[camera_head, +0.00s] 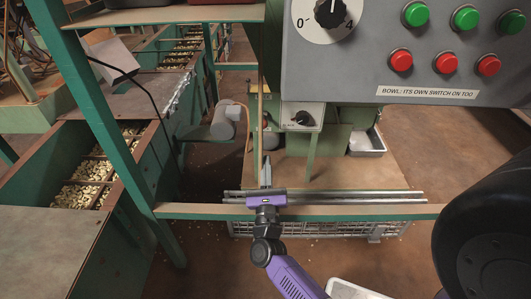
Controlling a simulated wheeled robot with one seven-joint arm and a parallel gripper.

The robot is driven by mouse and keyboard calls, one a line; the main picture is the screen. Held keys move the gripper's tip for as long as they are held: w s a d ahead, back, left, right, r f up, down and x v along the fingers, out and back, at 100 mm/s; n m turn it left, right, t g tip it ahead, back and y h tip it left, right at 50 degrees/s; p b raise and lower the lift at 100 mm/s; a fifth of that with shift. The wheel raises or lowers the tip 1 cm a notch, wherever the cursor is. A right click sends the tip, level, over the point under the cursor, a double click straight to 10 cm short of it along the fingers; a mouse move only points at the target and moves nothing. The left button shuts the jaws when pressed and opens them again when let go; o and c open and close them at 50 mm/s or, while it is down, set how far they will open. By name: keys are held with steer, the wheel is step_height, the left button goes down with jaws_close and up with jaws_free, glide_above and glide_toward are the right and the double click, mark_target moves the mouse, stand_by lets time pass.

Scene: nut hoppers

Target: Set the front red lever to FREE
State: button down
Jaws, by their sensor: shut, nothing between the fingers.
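My gripper (266,163) is shut and empty at the middle of the view, its fingers pointing away from me. Its purple body shows just above the green front rail, by the metal bars. I cannot make out a red lever or a FREE marking in this view. The only clear red controls are round buttons (401,60) on the grey control panel (350,72) at the upper right. Any lever is hidden, out of view or too small to tell.
Parallel metal bars (360,197) and a green rail (380,212) cross near my gripper, with a wire basket (330,229) below. A knob box (302,117) and a grey motor (226,121) stand beyond. Nut hoppers (85,197) and a green post (100,110) are left.

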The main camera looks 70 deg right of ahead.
mark_target(263, 120)
steer(key=x, duration=0.9)
steer(key=shift+b, duration=0.4)
steer(key=shift+a+r, duration=0.1)
step_height(263, 120, up, 2)
steer(key=y+p, duration=0.1)
steer(key=p, duration=0.4)
steer(key=shift+r+g+p, duration=0.2)
steer(key=shift+g+p, duration=0.1)
steer(key=shift+p, duration=0.05)
steer(key=shift+r, duration=0.15)
